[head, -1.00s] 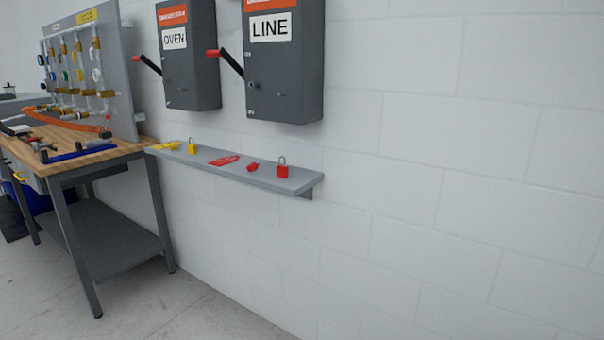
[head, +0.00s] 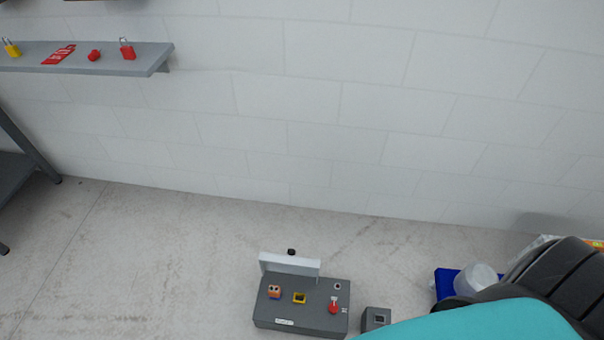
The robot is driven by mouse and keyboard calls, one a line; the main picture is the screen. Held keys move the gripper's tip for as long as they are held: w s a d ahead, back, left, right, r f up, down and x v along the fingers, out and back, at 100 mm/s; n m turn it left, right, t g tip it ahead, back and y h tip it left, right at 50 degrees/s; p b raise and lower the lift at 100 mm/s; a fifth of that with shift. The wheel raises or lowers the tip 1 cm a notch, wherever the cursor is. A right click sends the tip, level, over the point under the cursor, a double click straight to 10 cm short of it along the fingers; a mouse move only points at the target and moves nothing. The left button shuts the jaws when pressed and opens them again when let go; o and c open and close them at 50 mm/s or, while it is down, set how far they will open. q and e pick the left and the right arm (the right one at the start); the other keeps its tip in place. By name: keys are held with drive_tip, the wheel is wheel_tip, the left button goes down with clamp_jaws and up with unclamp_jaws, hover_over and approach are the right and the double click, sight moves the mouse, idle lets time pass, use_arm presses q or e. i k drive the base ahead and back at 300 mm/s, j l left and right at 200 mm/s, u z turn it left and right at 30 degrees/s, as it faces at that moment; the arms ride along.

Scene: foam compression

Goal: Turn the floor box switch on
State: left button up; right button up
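The grey floor box (head: 313,317) sits on the floor against nothing, at the bottom middle of the head view. Its top carries an orange part (head: 274,291), a yellow-framed switch (head: 299,298) with a dark centre, and a red knob or button (head: 333,308). A white plate (head: 290,265) stands along its back edge, with a small black knob above it. The switch positions are too small to read. Neither of my grippers shows in the view.
A smaller grey box (head: 376,318) stands just right of the floor box. Further right are a blue container (head: 446,282), a pale cylinder (head: 476,280) and a large black and teal shape. A wall shelf (head: 130,64) holds padlocks. Floor left of the box is clear.

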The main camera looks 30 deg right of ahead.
sight(333, 308)
drive_tip(key=k+l, duration=0.4)
drive_tip(key=k, duration=0.15)
drive_tip(key=k+l+z, duration=0.1)
drive_tip(key=k+l, duration=0.25)
drive_tip(key=k, duration=0.25)
